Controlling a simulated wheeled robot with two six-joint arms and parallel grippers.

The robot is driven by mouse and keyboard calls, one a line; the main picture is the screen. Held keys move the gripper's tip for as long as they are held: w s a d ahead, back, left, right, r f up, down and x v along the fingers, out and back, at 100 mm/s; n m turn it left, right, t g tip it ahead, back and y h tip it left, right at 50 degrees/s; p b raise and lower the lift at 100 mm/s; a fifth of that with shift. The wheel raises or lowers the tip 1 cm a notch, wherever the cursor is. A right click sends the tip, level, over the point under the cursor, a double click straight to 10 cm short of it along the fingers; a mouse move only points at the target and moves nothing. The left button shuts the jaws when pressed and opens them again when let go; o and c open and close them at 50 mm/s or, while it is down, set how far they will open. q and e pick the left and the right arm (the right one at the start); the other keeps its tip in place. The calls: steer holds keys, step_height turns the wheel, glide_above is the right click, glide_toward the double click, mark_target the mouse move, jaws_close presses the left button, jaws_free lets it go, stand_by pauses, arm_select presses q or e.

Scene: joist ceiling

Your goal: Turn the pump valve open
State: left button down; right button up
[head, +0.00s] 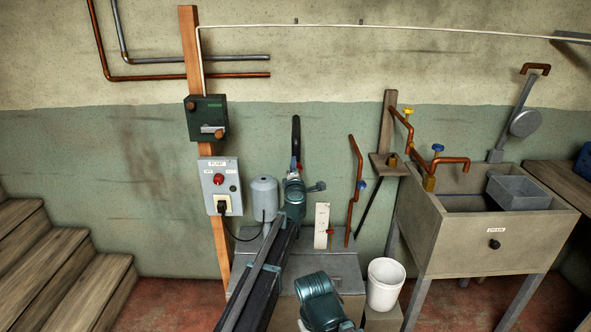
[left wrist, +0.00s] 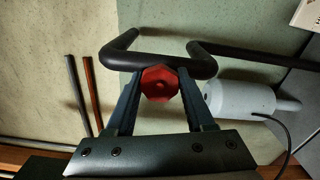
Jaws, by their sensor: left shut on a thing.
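The pump valve's red knob (left wrist: 160,84) sits on a bent black pipe (left wrist: 122,48) in the left wrist view. My left gripper (left wrist: 163,82) has one finger on each side of the knob and is shut on it. In the head view the black pipe (head: 296,134) rises against the green wall, and my left gripper (head: 295,172) is at its lower end. My wrist hides most of the knob there. How far the knob is turned cannot be told. My right gripper is not in view.
A grey cylinder (head: 264,198) stands close left of my left gripper, beside the pump switch box (head: 220,185). A white label plate (head: 322,225) and a copper pipe (head: 356,190) stand to the right. A white bucket (head: 385,284) and a sink (head: 492,245) are farther right.

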arm_select(q)
steer(key=shift+s, duration=0.1)
stand_by(0.4)
steer(key=shift+c, duration=1.3)
jaws_free()
steer(key=s, duration=1.3)
steer(key=shift+s, duration=0.35)
